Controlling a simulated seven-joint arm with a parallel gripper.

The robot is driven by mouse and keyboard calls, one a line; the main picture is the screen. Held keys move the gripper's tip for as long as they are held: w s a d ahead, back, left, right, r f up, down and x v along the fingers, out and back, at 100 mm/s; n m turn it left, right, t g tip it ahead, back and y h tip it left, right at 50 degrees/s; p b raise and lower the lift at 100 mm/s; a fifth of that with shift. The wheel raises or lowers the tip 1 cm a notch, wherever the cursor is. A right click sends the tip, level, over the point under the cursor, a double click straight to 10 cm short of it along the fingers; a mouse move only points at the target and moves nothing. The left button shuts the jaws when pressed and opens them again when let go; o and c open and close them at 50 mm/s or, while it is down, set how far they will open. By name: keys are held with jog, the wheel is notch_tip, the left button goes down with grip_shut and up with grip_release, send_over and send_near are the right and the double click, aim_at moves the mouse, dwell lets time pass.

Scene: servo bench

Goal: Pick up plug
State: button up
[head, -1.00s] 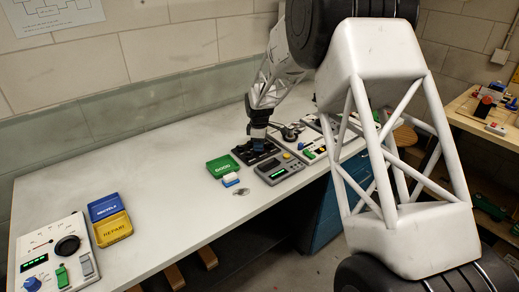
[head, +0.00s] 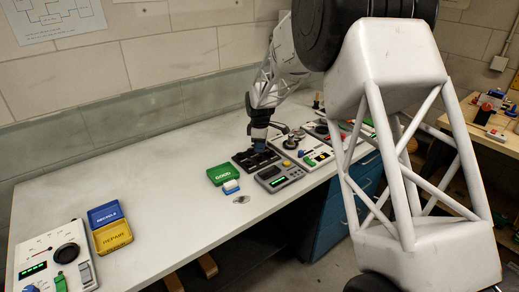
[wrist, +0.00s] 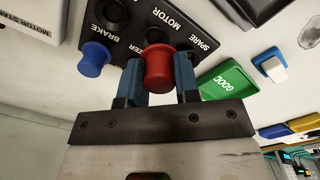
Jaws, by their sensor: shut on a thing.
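My gripper (wrist: 158,80) is shut on a red plug (wrist: 158,68), with one blue finger on each side of its round cap. In the wrist view the plug stands in front of a black socket panel (wrist: 128,44) with labels such as MOTOR, BRAKE and SPARE. I cannot tell whether its lower end is in a socket or clear of it. A blue plug (wrist: 92,58) is at the panel beside the BRAKE label, left of my gripper. In the head view my gripper (head: 259,147) is over the black panel (head: 245,164); the red plug cannot be made out there.
A green GOOD tray (head: 220,174) and a blue-and-white block (head: 231,187) are left of and in front of the panel. A grey device (head: 280,178) stands close on the right. Blue RECYCLE (head: 103,214) and yellow REPAIR (head: 112,236) trays are far left. The bench between is clear.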

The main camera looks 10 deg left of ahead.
jog(key=s+d, duration=0.1)
jog(key=s, duration=0.3)
jog(key=s+d+r, duration=0.1)
jog(key=s+d, duration=0.1)
jog(key=s, duration=0.3)
jog(key=s+d, duration=0.2)
jog(key=s, duration=0.3)
jog(key=shift+s+r, duration=0.15)
dwell(0.5)
jog(key=w+a+r, duration=0.2)
jog(key=w+a, duration=0.7)
jog(key=w, duration=0.2)
jog(key=shift+w+r, duration=0.15)
jog(key=shift+a+f, duration=0.1)
jog(key=shift+f, duration=0.1)
jog(key=shift+f, duration=2.45)
jog(key=shift+f, duration=0.75)
dwell(1.3)
